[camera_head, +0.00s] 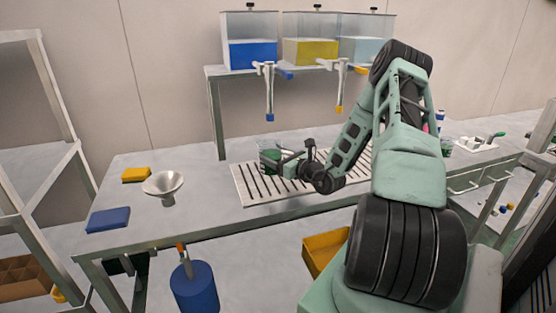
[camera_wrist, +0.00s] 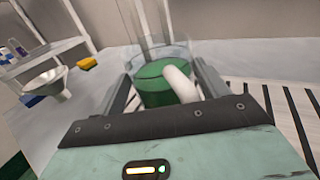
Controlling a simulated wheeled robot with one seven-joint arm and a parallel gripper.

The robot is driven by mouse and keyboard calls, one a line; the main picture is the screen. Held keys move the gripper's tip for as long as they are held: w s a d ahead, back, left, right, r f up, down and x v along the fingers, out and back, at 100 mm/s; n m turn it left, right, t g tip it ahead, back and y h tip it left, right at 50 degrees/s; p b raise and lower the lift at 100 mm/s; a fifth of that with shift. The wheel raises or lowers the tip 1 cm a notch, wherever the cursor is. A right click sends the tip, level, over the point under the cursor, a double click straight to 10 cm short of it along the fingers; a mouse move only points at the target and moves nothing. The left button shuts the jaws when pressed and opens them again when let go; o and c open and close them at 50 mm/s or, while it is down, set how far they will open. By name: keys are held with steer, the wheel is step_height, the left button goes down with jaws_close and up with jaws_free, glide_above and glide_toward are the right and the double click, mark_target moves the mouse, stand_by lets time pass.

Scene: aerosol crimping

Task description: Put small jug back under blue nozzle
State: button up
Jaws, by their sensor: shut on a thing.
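The small jug (camera_head: 267,149) is clear with green liquid inside. My gripper (camera_head: 276,161) is shut on it, above the back left part of the slatted drip tray (camera_head: 242,188). In the wrist view the jug (camera_wrist: 150,97) stands between the two fingers, roughly upright, with its pale handle (camera_wrist: 181,82) towards the camera. The blue nozzle (camera_head: 270,115) hangs at the end of a pipe under the blue tank (camera_head: 250,54), above the jug in the picture. I cannot tell whether the jug's base touches the tray.
A yellow nozzle (camera_head: 339,109) hangs right of the blue one. A funnel (camera_head: 165,186), a yellow sponge (camera_head: 136,174) and a blue cloth (camera_head: 108,219) lie on the table at left. The tank shelf (camera_head: 213,72) stands behind. The tray's front left is clear.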

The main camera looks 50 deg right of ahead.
steer(key=shift+f, duration=0.55)
steer(key=shift+f, duration=0.2)
steer(key=o, duration=1.4)
steer(key=shift+o, duration=0.2)
